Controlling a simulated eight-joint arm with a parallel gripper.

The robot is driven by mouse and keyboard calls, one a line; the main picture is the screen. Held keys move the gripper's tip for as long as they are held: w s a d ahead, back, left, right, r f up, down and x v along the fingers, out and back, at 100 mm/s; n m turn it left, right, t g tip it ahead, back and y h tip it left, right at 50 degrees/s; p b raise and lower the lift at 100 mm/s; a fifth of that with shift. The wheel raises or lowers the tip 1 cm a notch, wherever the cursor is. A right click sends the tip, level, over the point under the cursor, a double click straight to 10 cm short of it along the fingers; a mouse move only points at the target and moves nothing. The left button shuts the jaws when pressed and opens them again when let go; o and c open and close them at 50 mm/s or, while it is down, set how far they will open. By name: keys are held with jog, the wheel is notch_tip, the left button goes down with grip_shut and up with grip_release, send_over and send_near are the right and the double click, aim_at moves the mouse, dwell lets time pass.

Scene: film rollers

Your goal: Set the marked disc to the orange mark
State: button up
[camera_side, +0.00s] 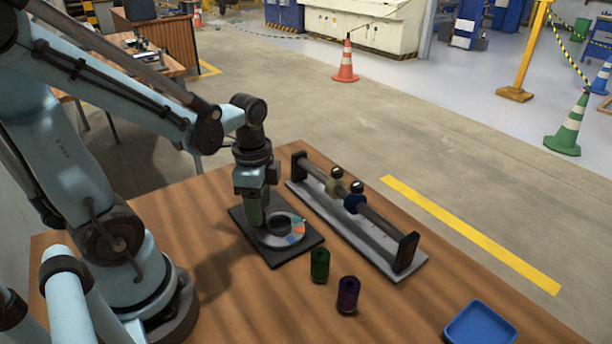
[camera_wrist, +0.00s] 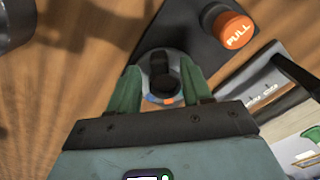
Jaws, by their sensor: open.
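The pale disc (camera_side: 272,241) with a dark centre lies on a dark square plate (camera_side: 268,258) in the side view. Orange, blue and teal patches show on its right part. My gripper (camera_side: 262,222) points down at the disc, its green fingers at or just above the dark centre. In the wrist view the disc (camera_wrist: 173,88) lies between my open fingers (camera_wrist: 161,72), around a dark knob (camera_wrist: 160,66). An orange patch (camera_wrist: 168,101) and a blue patch show at its lower edge. I cannot tell whether the fingers touch the knob.
A grey rail stand (camera_side: 338,225) with two sliders stands behind the plate. A green roller (camera_side: 320,264) and a purple roller (camera_side: 348,294) stand in front. A blue tray (camera_side: 480,326) lies at right.

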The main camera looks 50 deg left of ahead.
jog(key=shift+f, duration=0.6)
jog(key=shift+c, duration=0.5)
grip_shut()
